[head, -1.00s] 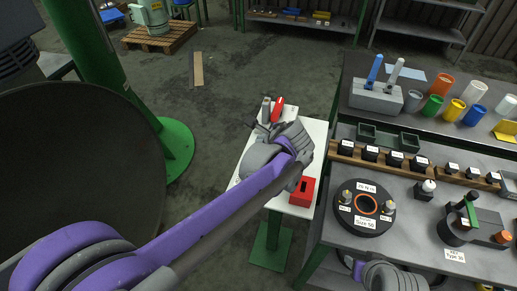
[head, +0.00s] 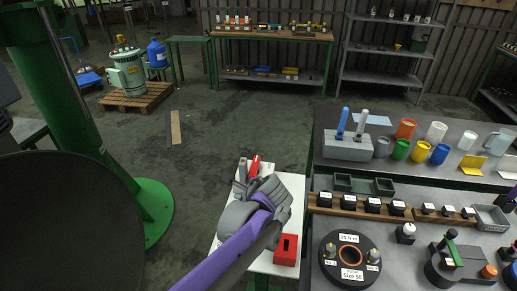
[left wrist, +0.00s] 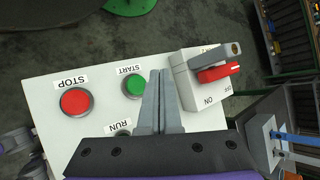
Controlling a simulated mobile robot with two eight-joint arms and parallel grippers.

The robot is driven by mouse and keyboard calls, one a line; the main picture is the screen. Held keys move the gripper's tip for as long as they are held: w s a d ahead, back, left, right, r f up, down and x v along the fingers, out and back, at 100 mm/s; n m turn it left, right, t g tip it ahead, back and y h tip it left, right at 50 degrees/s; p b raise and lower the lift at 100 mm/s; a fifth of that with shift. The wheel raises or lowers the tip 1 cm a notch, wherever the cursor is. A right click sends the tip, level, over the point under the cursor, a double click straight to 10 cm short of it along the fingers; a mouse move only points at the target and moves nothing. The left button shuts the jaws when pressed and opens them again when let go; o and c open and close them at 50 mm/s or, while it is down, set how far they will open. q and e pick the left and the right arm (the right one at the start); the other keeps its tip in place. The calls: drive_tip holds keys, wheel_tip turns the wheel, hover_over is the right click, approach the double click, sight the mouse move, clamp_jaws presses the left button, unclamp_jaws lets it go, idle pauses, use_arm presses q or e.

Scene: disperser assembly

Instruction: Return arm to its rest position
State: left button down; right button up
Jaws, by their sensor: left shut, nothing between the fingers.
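My left gripper (head: 254,196) is over a white control panel (head: 292,184) on a green stand. In the left wrist view its two grey fingers (left wrist: 161,78) are shut together with nothing between them. They point between a green START button (left wrist: 135,86) and a grey switch box (left wrist: 185,82) with a red handle (left wrist: 218,72). The red handle also shows in the head view (head: 255,165), just beyond the gripper. A red STOP button (left wrist: 75,101) is at the panel's left. The RUN button (left wrist: 123,133) is partly hidden.
A red slotted box (head: 286,250) sits at the panel's near end. Right of the panel is a grey workbench (head: 405,235) with a round black fixture (head: 350,270), wooden racks and cups. A green column (head: 75,100) stands at left. Floor beyond the panel is mostly clear.

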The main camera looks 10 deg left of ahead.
use_arm(q)
drive_tip(key=s+a+f+n+h, duration=0.1)
drive_tip(key=s+n, duration=0.2)
drive_tip(key=s, duration=0.2)
drive_tip(key=s+a+f+n+g+h, duration=0.1)
drive_tip(key=s+a+n, duration=0.1)
drive_tip(key=s, duration=0.3)
drive_tip(key=s+a+f+n+h, duration=0.1)
drive_tip(key=s+a+n, duration=0.1)
drive_tip(key=s+n, duration=0.3)
drive_tip(key=shift+s+f+g, duration=0.2)
drive_tip(key=shift+g, duration=0.1)
drive_tip(key=s+d+f+n+h, duration=0.1)
drive_tip(key=s+f+n+h, duration=0.2)
drive_tip(key=s+n, duration=0.6)
drive_tip(key=shift+s+f, duration=0.5)
drive_tip(key=shift+f, duration=0.4)
drive_tip(key=shift+r, duration=0.15)
idle(0.6)
